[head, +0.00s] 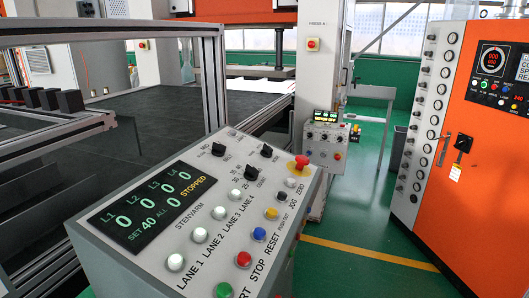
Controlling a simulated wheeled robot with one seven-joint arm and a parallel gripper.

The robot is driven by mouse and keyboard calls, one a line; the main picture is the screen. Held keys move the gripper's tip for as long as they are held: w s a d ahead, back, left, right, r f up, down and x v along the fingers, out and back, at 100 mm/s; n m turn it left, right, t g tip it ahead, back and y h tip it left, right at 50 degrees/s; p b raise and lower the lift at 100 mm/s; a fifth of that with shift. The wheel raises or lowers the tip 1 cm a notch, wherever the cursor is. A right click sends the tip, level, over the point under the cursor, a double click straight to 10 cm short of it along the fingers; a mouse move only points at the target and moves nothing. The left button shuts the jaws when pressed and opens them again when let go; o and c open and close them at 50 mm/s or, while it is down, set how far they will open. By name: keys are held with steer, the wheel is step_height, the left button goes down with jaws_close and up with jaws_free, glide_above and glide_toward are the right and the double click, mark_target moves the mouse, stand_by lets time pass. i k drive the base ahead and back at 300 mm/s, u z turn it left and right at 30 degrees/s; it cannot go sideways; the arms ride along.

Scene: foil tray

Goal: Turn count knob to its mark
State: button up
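The control panel (160,213) fills the lower middle of the head view, tilted toward me. Its black count knob (251,172) sits near the panel's upper right, with small numbers around it and lettering below that seems to read COUNT. Its exact pointer angle is too small to tell. The green-lit display (146,207) reads SET 40, ALL 0, STOPPED, with zeros under L1 to L4. My gripper is not in view.
Two other black knobs (218,149) (266,151) stand close to the count knob. A red mushroom button (301,162) is to its right. White lane buttons (200,235) and coloured buttons (244,259) lie below. An orange cabinet (490,150) stands right; green floor (340,265) is clear between.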

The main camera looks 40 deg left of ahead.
mark_target(251, 174)
steer(key=u, duration=0.85)
steer(key=i, duration=1)
steer(key=u, duration=0.9)
